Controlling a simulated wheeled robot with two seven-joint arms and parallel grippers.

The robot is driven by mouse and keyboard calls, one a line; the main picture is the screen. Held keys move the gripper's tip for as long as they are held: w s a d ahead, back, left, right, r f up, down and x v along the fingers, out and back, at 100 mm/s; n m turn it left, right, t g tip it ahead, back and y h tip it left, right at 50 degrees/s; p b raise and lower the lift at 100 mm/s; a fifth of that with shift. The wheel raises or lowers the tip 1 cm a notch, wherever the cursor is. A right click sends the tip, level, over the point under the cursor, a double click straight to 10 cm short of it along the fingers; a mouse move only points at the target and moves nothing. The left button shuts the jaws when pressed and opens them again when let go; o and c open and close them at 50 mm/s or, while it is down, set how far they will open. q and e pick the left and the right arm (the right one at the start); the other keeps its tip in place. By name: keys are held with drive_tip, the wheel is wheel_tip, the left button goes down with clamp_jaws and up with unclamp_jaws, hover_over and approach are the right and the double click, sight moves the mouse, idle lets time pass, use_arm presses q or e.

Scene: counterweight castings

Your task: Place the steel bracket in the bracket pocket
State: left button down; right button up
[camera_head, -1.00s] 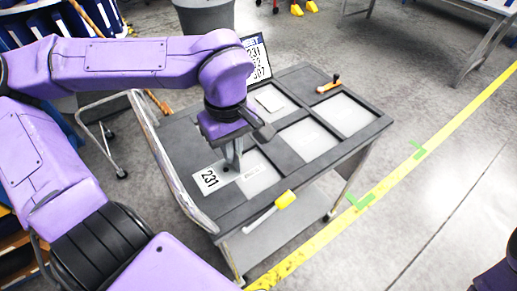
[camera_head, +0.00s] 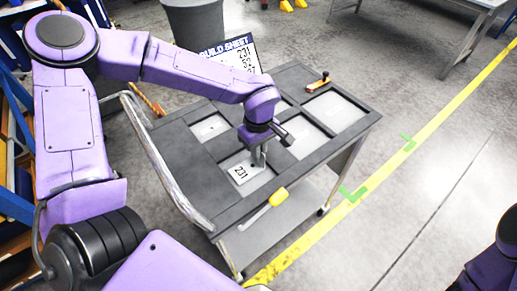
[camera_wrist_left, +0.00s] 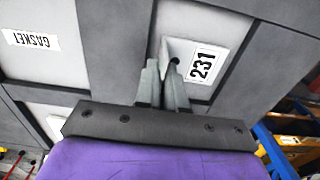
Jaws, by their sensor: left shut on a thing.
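The steel bracket (camera_head: 240,174), a light grey piece with a white "231" label, is at the near-left pocket of the dark tray top. In the left wrist view the bracket (camera_wrist_left: 178,48) lies between and beyond my fingers. My left gripper (camera_head: 259,158) is shut on it from above; its fingers also show in the left wrist view (camera_wrist_left: 164,72). The pale floor of that pocket (camera_head: 263,180) shows beside the bracket; its own label is hidden. I cannot tell whether the bracket touches the pocket floor. My right gripper is out of view.
The cart top (camera_head: 195,150) has several pale pockets; one is labelled "GASKET" (camera_wrist_left: 31,40). A build sheet (camera_head: 238,56) stands behind. A metal rail (camera_head: 160,160) runs along the left.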

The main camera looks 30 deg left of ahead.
use_arm(q)
drive_tip(key=c, duration=1.2)
unclamp_jaws()
drive_tip(key=shift+f, duration=0.15)
drive_tip(key=shift+c, duration=0.2)
wheel_tip(320, 180, up, 12)
drive_tip(key=b, duration=0.1)
drive_tip(key=shift+r, duration=0.2)
